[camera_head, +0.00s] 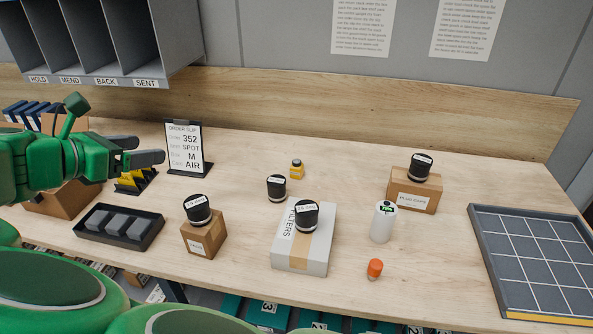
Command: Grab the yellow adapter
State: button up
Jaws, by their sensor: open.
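A small yellow object with a dark top (296,170), which looks like the yellow adapter, stands upright on the table near the middle. A black cylinder with a white label (276,189) stands just in front and to its left. My gripper (150,150) is at the left, in front of the order sign in the picture. Its dark fingers are apart and point right, with nothing seen between them. It is well to the left of the yellow object and apart from it.
An order sign (187,148) stands behind my gripper. Black-capped cylinders sit on a small carton (204,236), a white filter box (290,255) and a back carton (413,198). A white cylinder (382,224), an orange cap (375,268), a black tray (90,230) and a gridded panel (540,250) also occupy the table.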

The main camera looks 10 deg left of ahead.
jog(key=w+f+m+g, duration=0.2)
jog(key=f+m, duration=0.1)
jog(key=m, duration=0.1)
jog(key=w+d+f+m+g+y, duration=0.1)
jog(key=w+f+m+g, duration=0.2)
jog(key=f+m, duration=0.1)
jog(key=w+f+m+g+y, duration=0.1)
jog(key=w+f+m+g, duration=0.2)
jog(key=m, duration=0.2)
jog(key=shift+w+d+f+m, duration=0.1)
jog(key=shift+d+f+m, duration=0.1)
jog(key=shift+d+m, duration=0.2)
jog(key=w+f+m+g+y, duration=0.1)
jog(key=w+m+g+y, duration=0.3)
jog(key=w+m, duration=0.5)
notch_tip(320, 180, up, 12)
jog(key=m+y, duration=1.2)
jog(key=m, duration=1.6)
send_over(292, 168)
jog(key=w+d, duration=0.2)
jog(key=d, duration=0.2)
jog(key=shift+t, duration=0.4)
notch_tip(292, 168, down, 32)
jog(key=shift+s+r, duration=0.1)
jog(key=shift+s, duration=0.05)
jog(key=shift+f, duration=0.2)
jog(key=shift+x, duration=2.4)
jog(key=shift+r, duration=0.1)
jog(key=c, duration=1.1)
